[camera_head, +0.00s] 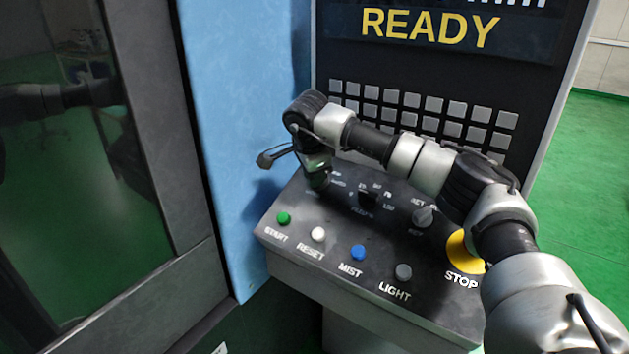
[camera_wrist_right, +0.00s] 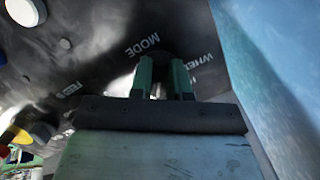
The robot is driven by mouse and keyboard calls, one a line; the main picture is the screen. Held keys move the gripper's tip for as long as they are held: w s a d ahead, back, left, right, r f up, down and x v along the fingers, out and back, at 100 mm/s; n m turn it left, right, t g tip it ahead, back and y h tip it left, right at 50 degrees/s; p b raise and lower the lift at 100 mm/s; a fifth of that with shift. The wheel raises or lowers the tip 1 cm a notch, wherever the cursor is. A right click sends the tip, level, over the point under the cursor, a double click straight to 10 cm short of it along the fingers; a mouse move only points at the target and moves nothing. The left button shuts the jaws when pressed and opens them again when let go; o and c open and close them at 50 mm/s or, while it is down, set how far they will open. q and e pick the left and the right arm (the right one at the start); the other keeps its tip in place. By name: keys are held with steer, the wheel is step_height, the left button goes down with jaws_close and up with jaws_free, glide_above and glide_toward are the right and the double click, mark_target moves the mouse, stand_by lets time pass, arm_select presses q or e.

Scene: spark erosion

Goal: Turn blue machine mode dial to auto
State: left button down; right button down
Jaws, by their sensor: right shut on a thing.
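The mode dial sits at the back left of the sloping control panel (camera_head: 300,257). In the head view my right gripper (camera_head: 318,182) covers the dial from above. In the right wrist view the right gripper's two green fingers (camera_wrist_right: 162,80) are shut on the dark mode dial (camera_wrist_right: 160,62), just beside the printed word MODE. The dial's pointer and the label it points to are hidden by the fingers. My left gripper is not in view.
Green START (camera_head: 283,218), white RESET (camera_head: 318,234), blue MIST (camera_head: 358,252) and grey LIGHT (camera_head: 403,272) buttons line the panel's front. The yellow STOP base (camera_head: 461,252) is partly behind my right arm. A blue machine wall (camera_head: 235,120) stands close on the left. A keypad (camera_head: 430,110) and READY screen (camera_head: 440,30) rise behind.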

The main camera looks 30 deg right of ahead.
steer(key=m+b, duration=0.2)
steer(key=m, duration=0.2)
steer(key=shift+w+t, duration=0.1)
steer(key=shift+t, duration=0.2)
steer(key=shift+d+r+m+h+b, duration=0.1)
steer(key=shift+m+h+b, duration=0.2)
steer(key=shift+m+b, duration=0.55)
steer(key=shift+w+m, duration=0.1)
steer(key=shift+m, duration=0.35)
steer(key=c, duration=1.1)
jaws_free()
steer(key=b+v, duration=0.1)
steer(key=v, duration=1)
steer(key=shift+s+f, duration=0.25)
